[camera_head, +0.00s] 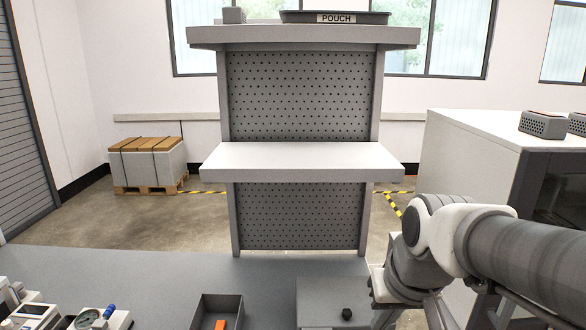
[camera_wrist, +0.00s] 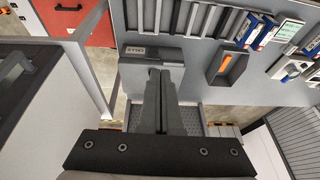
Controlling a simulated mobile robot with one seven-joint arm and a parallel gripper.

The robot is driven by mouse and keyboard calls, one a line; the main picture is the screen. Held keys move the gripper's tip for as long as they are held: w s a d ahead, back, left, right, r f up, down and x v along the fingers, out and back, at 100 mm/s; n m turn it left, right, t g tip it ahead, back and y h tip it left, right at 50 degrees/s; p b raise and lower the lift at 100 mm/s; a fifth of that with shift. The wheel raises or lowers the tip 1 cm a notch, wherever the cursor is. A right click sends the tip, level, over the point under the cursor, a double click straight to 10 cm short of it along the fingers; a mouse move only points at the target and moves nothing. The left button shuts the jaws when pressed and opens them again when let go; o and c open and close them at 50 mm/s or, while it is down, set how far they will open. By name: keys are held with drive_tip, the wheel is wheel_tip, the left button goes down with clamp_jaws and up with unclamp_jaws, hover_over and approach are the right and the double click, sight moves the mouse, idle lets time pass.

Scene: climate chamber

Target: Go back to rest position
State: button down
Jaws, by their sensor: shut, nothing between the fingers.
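My gripper (camera_wrist: 155,72) shows in the wrist view with its two dark grey fingers together and nothing between them. The fingertips appear in front of a grey box with a small label (camera_wrist: 138,51); I cannot tell the gap between them. In the head view my arm comes in from the right, and its wrist end is at the lower right, beside a grey box with a black knob (camera_head: 322,290). The fingertips cannot be made out there.
A dark tray (camera_head: 205,303) holds an orange item (camera_head: 220,324). Several instruments (camera_head: 100,319) crowd the bench's left end. Behind stands a pegboard rack with a bare white shelf (camera_head: 300,160) and a POUCH tray (camera_head: 350,18) on top. A large white cabinet (camera_head: 480,145) stands right.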

drive_tip(key=s+r+t, duration=0.1)
drive_tip(key=s+r, duration=0.1)
drive_tip(key=s, duration=0.5)
drive_tip(key=shift+s+d+t+h, duration=0.2)
drive_tip(key=shift+s+t+h, duration=0.1)
drive_tip(key=shift+s, duration=0.1)
idle(0.6)
